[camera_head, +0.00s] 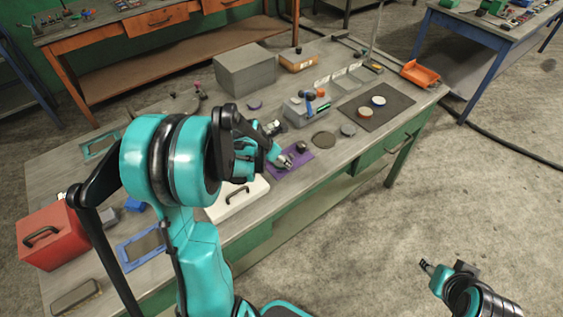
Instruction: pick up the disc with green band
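No green band can be made out on any disc at this size. On the dark mat (398,106) lie a disc with a reddish-brown rim (364,113) and a pale-topped disc with a dark blue rim (378,101). A grey disc (348,130) lies just left of that mat, beside a flat dark round pad (323,139). My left gripper (283,161) is low over the purple mat (296,168), close to a small dark round piece (301,147); its fingers are too small to read. My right gripper (425,266) hangs over the floor, away from the bench.
A grey bin with tools (304,109) stands behind the purple mat. A white case (238,200), a red toolbox (52,236) and a blue-framed tray (144,246) are near the bench's front. An orange bin (420,74) is at the far right corner.

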